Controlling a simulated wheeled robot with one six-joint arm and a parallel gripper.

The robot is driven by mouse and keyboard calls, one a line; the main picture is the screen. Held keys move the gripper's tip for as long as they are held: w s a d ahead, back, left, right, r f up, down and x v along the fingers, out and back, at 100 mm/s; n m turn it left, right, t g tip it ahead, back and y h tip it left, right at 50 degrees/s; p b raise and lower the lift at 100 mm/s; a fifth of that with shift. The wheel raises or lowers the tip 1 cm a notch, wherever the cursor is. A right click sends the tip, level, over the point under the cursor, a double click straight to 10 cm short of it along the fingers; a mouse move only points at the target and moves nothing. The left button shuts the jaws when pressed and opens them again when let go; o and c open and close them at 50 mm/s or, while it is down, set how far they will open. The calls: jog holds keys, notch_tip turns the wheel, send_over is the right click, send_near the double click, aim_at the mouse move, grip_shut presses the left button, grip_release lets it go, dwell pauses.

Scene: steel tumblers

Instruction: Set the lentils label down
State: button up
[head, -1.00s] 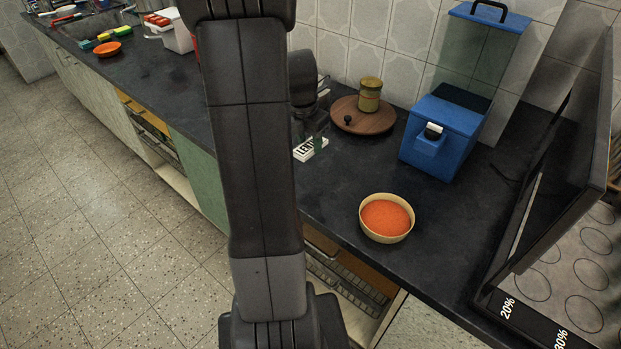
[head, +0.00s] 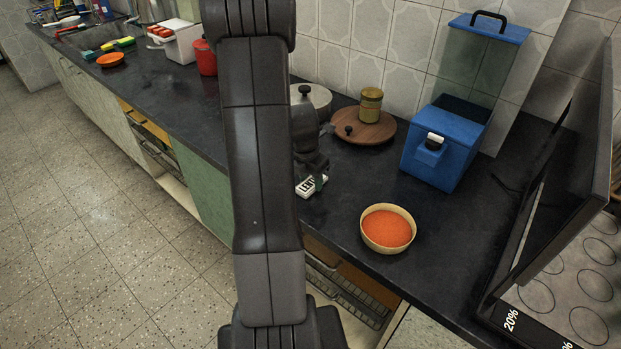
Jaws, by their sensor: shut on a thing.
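The lentils label (head: 306,188) is a small white card with dark lettering, partly hidden by my arm and gripper. It is low over or on the dark counter, left of the bowl; I cannot tell whether it touches. My gripper (head: 318,180) is shut on the label and points down at the counter. A cream bowl (head: 364,235) filled with orange-red lentils (head: 387,228) stands near the counter's front edge, to the right of the label.
A blue dispenser (head: 440,150) with a clear upper part stands behind the bowl. A round wooden board (head: 375,133) holds a green-gold tin (head: 371,104). A lidded pot (head: 318,97) is behind my gripper. A dark-framed panel (head: 555,180) stands at right. The counter (head: 335,220) around the label is clear.

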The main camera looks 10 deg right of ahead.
aim_at(306, 186)
jog(key=shift+f, duration=0.1)
jog(key=o, duration=1)
jog(key=shift+c, duration=0.2)
notch_tip(306, 186, up, 12)
jog(key=s+a, duration=0.1)
jog(key=shift+a+p, duration=0.2)
jog(key=shift+p, duration=0.1)
